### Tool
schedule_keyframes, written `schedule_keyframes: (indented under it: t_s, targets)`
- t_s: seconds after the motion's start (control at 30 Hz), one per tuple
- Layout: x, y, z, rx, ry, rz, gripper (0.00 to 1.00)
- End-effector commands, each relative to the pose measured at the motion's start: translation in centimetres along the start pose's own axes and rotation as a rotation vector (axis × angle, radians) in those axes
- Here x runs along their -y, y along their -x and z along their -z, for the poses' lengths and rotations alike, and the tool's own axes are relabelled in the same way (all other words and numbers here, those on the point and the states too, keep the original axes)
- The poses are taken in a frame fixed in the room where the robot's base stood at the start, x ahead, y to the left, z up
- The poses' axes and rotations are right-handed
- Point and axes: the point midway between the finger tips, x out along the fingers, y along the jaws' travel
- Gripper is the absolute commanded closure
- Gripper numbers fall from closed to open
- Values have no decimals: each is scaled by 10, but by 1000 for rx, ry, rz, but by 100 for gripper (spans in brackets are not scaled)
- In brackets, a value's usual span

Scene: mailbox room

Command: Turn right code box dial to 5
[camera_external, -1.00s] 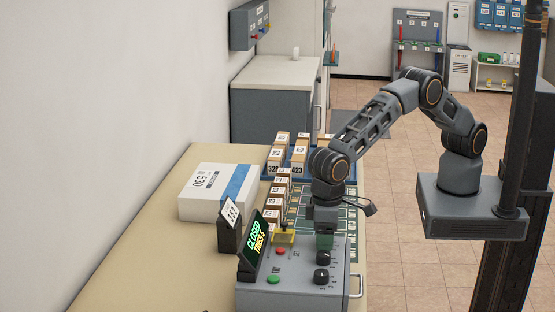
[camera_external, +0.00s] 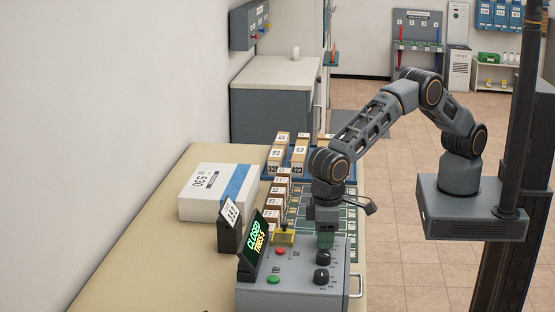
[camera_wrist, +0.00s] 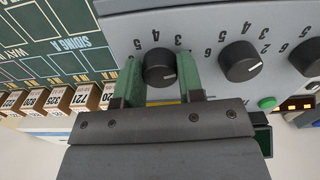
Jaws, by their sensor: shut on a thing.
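The grey code box (camera_external: 300,290) stands at the near end of the table. Its black dials sit in a row along one edge. My gripper (camera_external: 326,241) points down at the far dial, which it hides in the external view. In the wrist view my gripper (camera_wrist: 163,82) has its green fingers on both sides of that end dial (camera_wrist: 160,66), shut on it. The dial's white mark points to the lower right in that view. Digits 3, 4 and 5 show around it; the rest are hidden. The middle dial (camera_wrist: 240,61) and another dial (camera_wrist: 306,55) are free.
A tilted display (camera_external: 257,240) on the box reads CLOSED, TRIES 3. Red (camera_external: 280,251) and green (camera_external: 273,280) buttons and a yellow guard (camera_external: 283,236) are near it. Small numbered boxes (camera_external: 299,157) and a white parcel (camera_external: 212,192) stand beyond.

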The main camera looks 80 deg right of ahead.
Motion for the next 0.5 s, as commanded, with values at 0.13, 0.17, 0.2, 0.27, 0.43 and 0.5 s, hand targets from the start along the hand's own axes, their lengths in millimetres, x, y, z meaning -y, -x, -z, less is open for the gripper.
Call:
schedule_keyframes:
  t_s: [0.13, 0.17, 0.2, 0.27, 0.43, 0.5]
  targets:
    - [0, -1, 0, -2, 99, 2, 88]
    - [0, -1, 0, -2, 125, 2, 88]
    - [0, -1, 0, -2, 160, 2, 88]
    - [0, -1, 1, -3, 216, 2, 88]
    - [0, 0, 1, -3, 379, 2, 88]
    - [0, 0, 0, -3, 445, 2, 88]
